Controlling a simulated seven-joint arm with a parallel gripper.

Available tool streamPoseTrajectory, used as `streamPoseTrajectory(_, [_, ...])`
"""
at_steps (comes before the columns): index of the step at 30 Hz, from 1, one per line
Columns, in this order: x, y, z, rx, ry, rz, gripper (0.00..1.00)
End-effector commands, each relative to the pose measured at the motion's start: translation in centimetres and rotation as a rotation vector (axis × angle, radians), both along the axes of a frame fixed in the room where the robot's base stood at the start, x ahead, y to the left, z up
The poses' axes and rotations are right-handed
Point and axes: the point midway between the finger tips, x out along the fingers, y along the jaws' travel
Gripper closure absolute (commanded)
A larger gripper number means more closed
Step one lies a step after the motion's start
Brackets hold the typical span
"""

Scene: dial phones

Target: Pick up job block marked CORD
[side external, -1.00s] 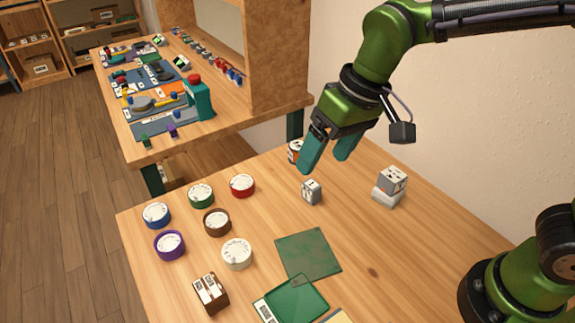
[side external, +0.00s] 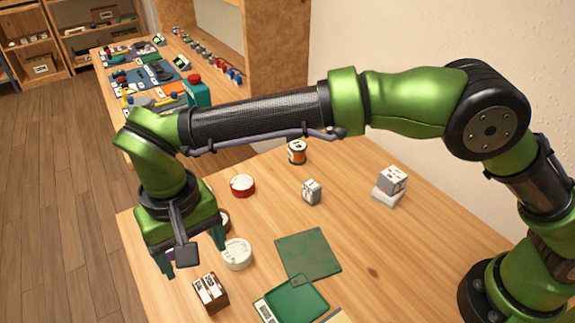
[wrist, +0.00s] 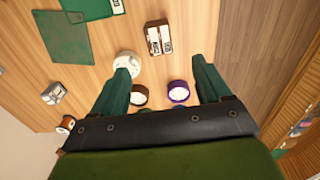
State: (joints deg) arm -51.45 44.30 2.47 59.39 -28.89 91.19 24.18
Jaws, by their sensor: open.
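A brown holder (side external: 211,292) with two pale labelled pieces stands near the table's left front; it also shows in the wrist view (wrist: 158,37). Its lettering is too small to read, so I cannot tell whether one piece is the CORD block. A small grey marked cube (side external: 311,191) stands mid-table, and a pale marked cube (side external: 393,179) rests on a white base at the right; CORD is not legible on either. My gripper (side external: 193,250) is open and empty, pointing down above the dials, behind and left of the holder. Its two teal fingers (wrist: 163,72) are spread apart.
A white dial (side external: 237,255) is close beside my gripper; a red dial (side external: 242,186) is farther back. Brown (wrist: 139,95) and purple (wrist: 178,92) dials show between the fingers. A green mat (side external: 308,254) and green tray (side external: 292,301) lie right of the holder.

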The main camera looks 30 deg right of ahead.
Motion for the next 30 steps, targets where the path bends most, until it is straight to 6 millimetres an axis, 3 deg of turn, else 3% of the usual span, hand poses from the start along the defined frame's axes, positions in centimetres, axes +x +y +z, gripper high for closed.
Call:
streamPoseTrajectory(3, [-0.1, -0.1, -2.8, -0.003, 0.005, 0.001, 0.23])
streamPoseTrajectory(9, [0.0, -0.1, -6.4, -0.001, 0.002, 0.000, 0.23])
streamPoseTrajectory(17, [0.0, -0.1, -8.4, 0.000, 0.002, 0.000, 0.23])
streamPoseTrajectory(25, [0.0, -0.3, -12.2, 0.001, 0.001, 0.001, 0.23])
streamPoseTrajectory(30, [0.0, -0.2, -12.9, 0.002, 0.000, 0.002, 0.23])
